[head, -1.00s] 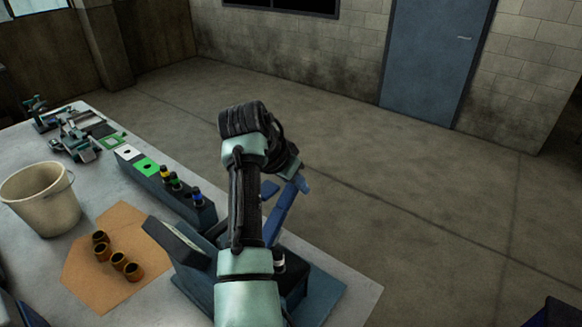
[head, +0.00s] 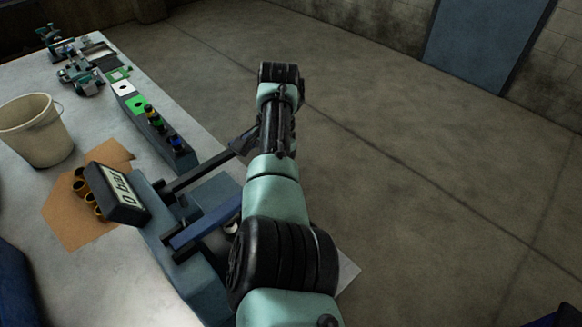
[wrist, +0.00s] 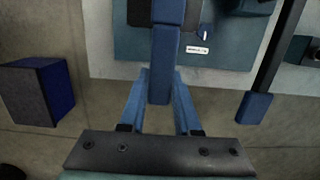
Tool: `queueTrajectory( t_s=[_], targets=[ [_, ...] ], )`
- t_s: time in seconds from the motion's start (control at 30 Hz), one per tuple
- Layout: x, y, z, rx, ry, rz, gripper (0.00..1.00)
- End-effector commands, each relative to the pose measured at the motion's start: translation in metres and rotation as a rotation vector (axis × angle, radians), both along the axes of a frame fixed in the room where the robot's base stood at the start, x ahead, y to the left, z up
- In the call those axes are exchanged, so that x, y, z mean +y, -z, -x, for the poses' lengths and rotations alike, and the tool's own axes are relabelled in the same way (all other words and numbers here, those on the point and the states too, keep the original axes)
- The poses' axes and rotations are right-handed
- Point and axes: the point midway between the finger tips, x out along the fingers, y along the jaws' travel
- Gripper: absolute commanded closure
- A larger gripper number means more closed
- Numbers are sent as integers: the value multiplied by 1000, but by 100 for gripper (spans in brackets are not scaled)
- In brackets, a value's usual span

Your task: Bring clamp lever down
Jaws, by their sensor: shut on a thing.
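The blue clamp lever (head: 205,222) lies low across the test stand (head: 185,265) in the head view, its outer end hidden behind my arm. In the wrist view the lever (wrist: 166,55) comes down from the top, with its end between the two blue fingers of my gripper (wrist: 160,88). My gripper is shut on the lever near its end. In the head view my gripper is hidden behind my arm. A second lever, a black bar (head: 200,174) with a blue handle (wrist: 254,107), sticks out beside it and is free.
A display reading "0 bar" (head: 124,190) tops the stand. Open floor (head: 400,180) lies to the right.

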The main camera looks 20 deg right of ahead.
Motion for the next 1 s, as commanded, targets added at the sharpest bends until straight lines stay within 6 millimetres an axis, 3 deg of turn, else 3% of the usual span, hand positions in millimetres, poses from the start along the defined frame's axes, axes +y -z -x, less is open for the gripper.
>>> queueTrajectory(
  t_s=[0.57,0.6,0.73,1.0],
  targets=[
    [9,9,2,15,3,-24,100],
    [10,10,2,15,3,-25,64],
    [10,9,2,14,2,-25,40],
    [10,7,1,11,2,-24,39]
  ],
)
